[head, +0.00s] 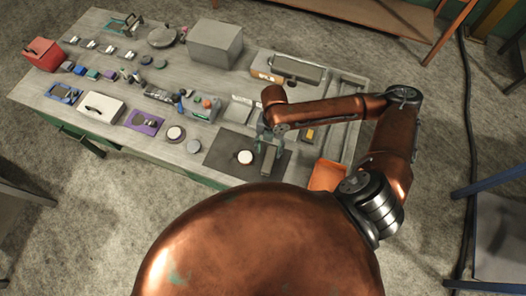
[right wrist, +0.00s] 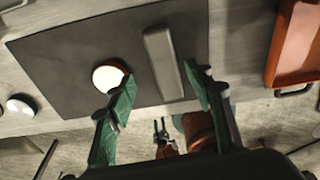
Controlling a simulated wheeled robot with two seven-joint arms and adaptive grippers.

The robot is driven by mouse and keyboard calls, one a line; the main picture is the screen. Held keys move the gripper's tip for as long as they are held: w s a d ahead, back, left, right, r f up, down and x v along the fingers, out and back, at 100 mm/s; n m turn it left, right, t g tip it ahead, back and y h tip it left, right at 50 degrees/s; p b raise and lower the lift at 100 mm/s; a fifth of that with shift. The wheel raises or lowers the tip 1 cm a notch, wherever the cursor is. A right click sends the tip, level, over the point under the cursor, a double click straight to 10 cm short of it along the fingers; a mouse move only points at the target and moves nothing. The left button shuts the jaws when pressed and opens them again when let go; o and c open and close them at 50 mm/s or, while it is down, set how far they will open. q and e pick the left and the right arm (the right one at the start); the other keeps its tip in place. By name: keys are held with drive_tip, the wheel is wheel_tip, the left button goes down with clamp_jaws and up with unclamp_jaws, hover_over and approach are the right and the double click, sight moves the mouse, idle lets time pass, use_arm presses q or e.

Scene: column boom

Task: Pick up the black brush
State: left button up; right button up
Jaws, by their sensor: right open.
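A long dark grey block, which looks like the black brush (right wrist: 163,62), lies flat on a dark mat (right wrist: 75,60) in the right wrist view. It also shows on the mat in the head view (head: 268,158). My right gripper (right wrist: 160,84) is open, with its green fingers apart on either side of the brush's near end in the picture. No contact with the brush shows. In the head view my right gripper (head: 268,138) hangs over the mat, partly hidden by its arm. I make out no left gripper.
A round white-topped object (right wrist: 108,77) sits on the mat left of the brush. An orange tray (head: 328,175) stands to the right. A grey box (head: 215,43), a red container (head: 43,54) and many small items crowd the table elsewhere.

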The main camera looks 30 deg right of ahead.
sight(269, 159)
drive_tip(key=shift+s+f, duration=0.35)
drive_tip(key=shift+s, duration=0.25)
drive_tip(key=shift+s+f, duration=0.3)
drive_tip(key=shift+s, duration=0.25)
drive_tip(key=f, duration=0.3)
drive_tip(key=shift+w+a, duration=0.2)
drive_tip(key=shift+w+a+f, duration=0.1)
drive_tip(key=shift+w+f, duration=0.35)
drive_tip(key=shift+f, duration=0.2)
drive_tip(key=shift+s+f, duration=0.2)
drive_tip(key=shift+s, duration=0.05)
drive_tip(key=shift+s+r, duration=0.1)
drive_tip(key=shift+s, duration=0.1)
drive_tip(key=shift+w, duration=0.25)
drive_tip(key=c, duration=0.3)
drive_tip(key=shift+s, duration=0.15)
drive_tip(key=c, duration=1)
use_arm(q)
drive_tip(key=shift+s+f, duration=0.1)
drive_tip(key=shift+s, duration=0.15)
use_arm(e)
clamp_jaws()
